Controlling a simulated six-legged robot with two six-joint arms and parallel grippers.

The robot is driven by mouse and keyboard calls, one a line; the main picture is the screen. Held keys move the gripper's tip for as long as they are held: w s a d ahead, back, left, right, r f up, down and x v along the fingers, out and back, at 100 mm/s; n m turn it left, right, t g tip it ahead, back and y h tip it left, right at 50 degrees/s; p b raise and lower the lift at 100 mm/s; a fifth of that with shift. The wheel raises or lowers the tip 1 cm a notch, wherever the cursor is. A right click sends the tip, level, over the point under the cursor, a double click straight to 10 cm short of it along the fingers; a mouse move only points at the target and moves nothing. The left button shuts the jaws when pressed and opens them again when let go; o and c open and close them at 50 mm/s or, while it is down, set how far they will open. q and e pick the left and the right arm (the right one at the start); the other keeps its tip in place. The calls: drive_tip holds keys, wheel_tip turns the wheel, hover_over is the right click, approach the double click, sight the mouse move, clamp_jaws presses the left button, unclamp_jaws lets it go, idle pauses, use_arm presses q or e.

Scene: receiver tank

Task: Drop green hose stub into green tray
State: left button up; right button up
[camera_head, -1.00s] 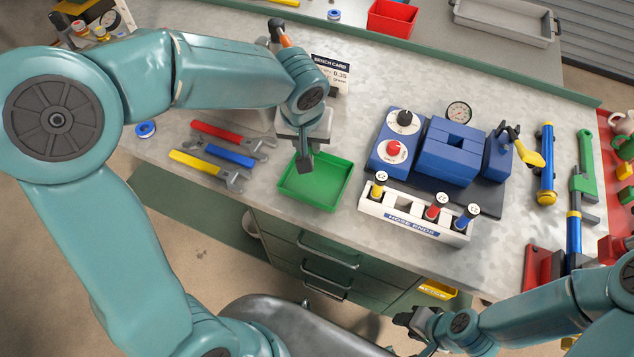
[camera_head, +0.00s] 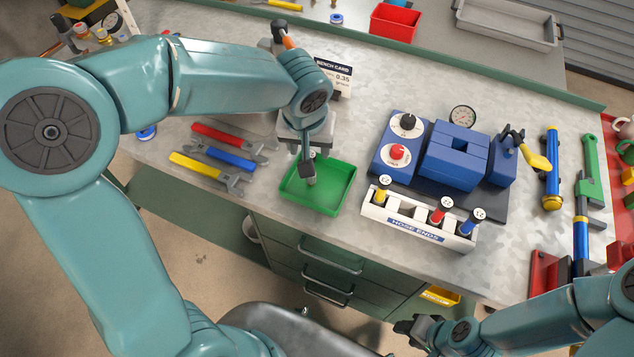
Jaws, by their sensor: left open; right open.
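The green tray (camera_head: 337,190) sits near the front edge of the bench. My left gripper (camera_head: 308,170) points down over the left part of the tray and is open. A small piece with a pale top (camera_head: 311,178) shows right at its fingers, over the tray. It may be the green hose stub, but its colour is unclear, and I cannot tell whether it touches the tray floor. The white hose-ends rack (camera_head: 415,228) holds a yellow, a red and a blue stub, with an empty place between yellow and red. My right gripper (camera_head: 412,327) is open and empty, low in front of the bench.
Wrenches with red (camera_head: 213,132), blue (camera_head: 230,158) and yellow (camera_head: 195,166) handles lie left of the tray. A blue vise-like block (camera_head: 452,155) and a dial box (camera_head: 400,145) stand behind the rack. A bench card (camera_head: 338,75) stands behind my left wrist.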

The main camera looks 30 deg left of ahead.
use_arm(q)
drive_tip(key=v, duration=1.4)
drive_tip(key=shift+s+r, duration=0.2)
drive_tip(key=shift+r, duration=0.05)
